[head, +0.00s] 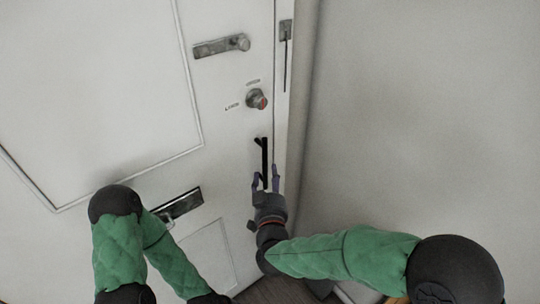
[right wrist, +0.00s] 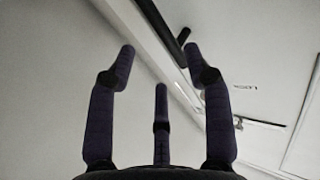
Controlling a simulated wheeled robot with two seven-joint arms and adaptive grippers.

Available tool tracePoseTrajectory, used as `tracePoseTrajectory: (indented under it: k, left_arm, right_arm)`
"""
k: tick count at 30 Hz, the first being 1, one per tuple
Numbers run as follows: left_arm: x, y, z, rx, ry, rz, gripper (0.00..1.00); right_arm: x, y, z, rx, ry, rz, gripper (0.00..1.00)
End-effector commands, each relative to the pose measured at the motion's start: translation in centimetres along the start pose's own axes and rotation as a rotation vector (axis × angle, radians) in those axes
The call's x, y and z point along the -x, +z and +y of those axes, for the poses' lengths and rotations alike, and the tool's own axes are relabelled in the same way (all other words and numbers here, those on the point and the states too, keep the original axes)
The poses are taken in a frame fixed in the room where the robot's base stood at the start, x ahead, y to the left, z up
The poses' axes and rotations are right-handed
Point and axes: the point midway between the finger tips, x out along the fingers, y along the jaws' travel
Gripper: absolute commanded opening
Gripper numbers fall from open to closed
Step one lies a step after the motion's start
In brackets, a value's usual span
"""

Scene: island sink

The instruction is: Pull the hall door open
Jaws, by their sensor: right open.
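The white hall door (head: 100,85) fills the left and middle of the head view and looks shut against its frame. In the right wrist view the dark handle (right wrist: 158,22) lies past the open fingertips, and no contact shows. My left arm is at the lower left; its gripper is out of view.
The round knob (head: 257,99), a metal latch (head: 221,46) and a dark mail slot plate (head: 178,205) are on the door. A bare grey wall (head: 430,110) stands right of the door frame (head: 285,100). A little dark floor shows at the bottom.

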Motion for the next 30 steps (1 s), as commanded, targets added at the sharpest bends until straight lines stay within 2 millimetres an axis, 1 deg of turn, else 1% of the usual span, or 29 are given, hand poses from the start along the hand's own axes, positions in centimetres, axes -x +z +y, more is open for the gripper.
tracePoseTrajectory:
  k: [9, 15, 21, 29, 30]
  left_arm:
    - [-1.8, -0.1, -0.6, 0.0, 0.0, 0.0, 0.4]
    - [-2.5, -0.1, -0.9, 0.0, 0.0, 0.0, 0.4]
    - [-2.7, -0.1, -1.0, 0.0, 0.0, 0.0, 0.4]
    - [-2.7, -0.1, -0.9, 0.0, 0.0, 0.0, 0.4]
    - [-2.7, -0.1, -0.9, 0.0, 0.0, 0.0, 0.4]
  right_arm:
    - [-5.6, 0.4, 0.1, -0.002, 0.002, -0.001, 0.51]
    - [-8.3, 0.3, 0.1, -0.001, 0.0, -0.002, 0.51]
    - [-9.5, 0.1, 0.0, -0.001, -0.001, -0.001, 0.51]
    - [-9.7, 0.1, 0.0, -0.001, -0.001, -0.002, 0.51]
    - [-9.7, 0.1, 0.0, -0.001, -0.001, -0.002, 0.48]
